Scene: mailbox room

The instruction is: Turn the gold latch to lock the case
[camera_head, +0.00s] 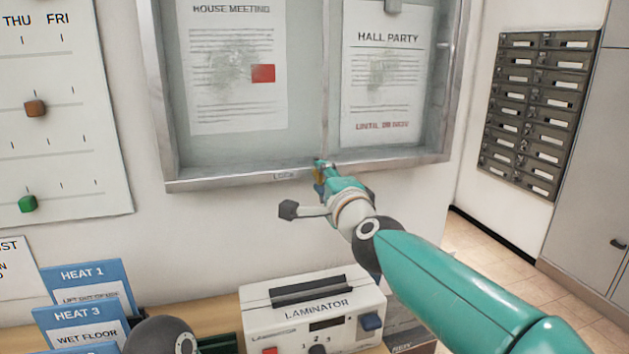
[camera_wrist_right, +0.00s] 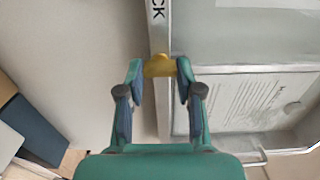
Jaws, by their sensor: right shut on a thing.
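The glass-fronted notice case (camera_head: 312,172) hangs on the wall, with two printed sheets behind its panes. The gold latch (camera_wrist_right: 159,66) sits on the case's lower frame, close to printed lettering whose visible end reads "CK". My right gripper (camera_head: 322,170) reaches up to the bottom frame of the case and mostly hides the latch in the head view. In the right wrist view, my right gripper's teal and blue fingers (camera_wrist_right: 160,75) stand on both sides of the latch, shut on it. My left gripper is not in view.
A white laminator (camera_head: 312,318) stands on the shelf below the case, under my right arm. Blue signs (camera_head: 82,278) stand at the lower left. A calendar board (camera_head: 60,130) hangs on the left. Dark mailboxes (camera_head: 540,110) are on the right wall.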

